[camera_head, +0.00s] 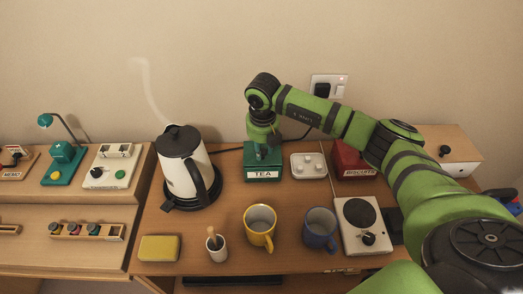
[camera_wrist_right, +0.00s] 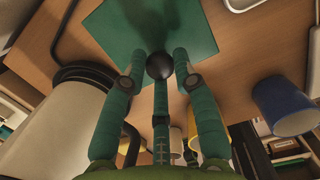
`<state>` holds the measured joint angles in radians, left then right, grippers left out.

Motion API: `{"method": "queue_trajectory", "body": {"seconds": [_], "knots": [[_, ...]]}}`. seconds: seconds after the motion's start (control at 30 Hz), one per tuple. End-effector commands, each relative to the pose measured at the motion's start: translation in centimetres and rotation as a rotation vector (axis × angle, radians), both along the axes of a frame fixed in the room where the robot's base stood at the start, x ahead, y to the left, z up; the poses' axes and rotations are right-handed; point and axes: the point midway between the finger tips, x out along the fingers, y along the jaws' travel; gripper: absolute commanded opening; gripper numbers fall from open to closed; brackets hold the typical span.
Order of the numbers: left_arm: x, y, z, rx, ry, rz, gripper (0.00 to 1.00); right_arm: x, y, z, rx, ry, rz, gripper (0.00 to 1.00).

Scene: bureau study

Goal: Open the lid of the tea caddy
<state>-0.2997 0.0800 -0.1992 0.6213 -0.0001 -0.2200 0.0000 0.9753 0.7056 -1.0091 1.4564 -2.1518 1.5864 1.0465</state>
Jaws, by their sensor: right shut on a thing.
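The green tea caddy (camera_head: 263,174) with a white TEA label stands at the back of the desk. My right gripper (camera_head: 266,140) points down onto its top from above. In the right wrist view, the fingers of my right gripper (camera_wrist_right: 160,70) are closed around a round black knob (camera_wrist_right: 159,66) on the square green lid (camera_wrist_right: 185,30). I cannot tell whether the lid sits flat on the caddy or is slightly raised. My left gripper is not in view.
A steaming white kettle (camera_head: 184,176) stands left of the caddy. A white tray (camera_head: 309,166) and a red box (camera_head: 349,160) are to the right. A yellow mug (camera_head: 260,222), a blue mug (camera_head: 320,230) and a hot plate (camera_head: 360,225) stand in front.

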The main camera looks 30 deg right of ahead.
Motion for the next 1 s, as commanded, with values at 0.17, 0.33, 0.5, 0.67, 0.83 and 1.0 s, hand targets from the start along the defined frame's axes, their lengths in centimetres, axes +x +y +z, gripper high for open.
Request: {"method": "queue_trajectory", "body": {"seconds": [0.17,0.33,0.5,0.67,0.83,1.0], "knots": [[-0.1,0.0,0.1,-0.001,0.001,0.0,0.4,0.6,-0.2,0.8,-0.001,-0.013,-0.003,0.09],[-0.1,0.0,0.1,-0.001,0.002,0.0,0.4,0.6,-0.3,0.9,-0.001,-0.014,-0.003,0.08],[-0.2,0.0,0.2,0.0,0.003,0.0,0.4,1.1,-0.5,1.6,-0.002,-0.017,-0.003,0.09],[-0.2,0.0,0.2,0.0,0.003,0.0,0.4,1.4,-0.7,2.1,-0.002,-0.015,-0.003,0.09],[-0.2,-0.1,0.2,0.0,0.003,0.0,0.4,1.3,-0.7,2.0,-0.002,-0.015,-0.003,0.08],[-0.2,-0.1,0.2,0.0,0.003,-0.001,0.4,1.7,-0.8,2.4,-0.003,-0.016,-0.004,0.09]]}}
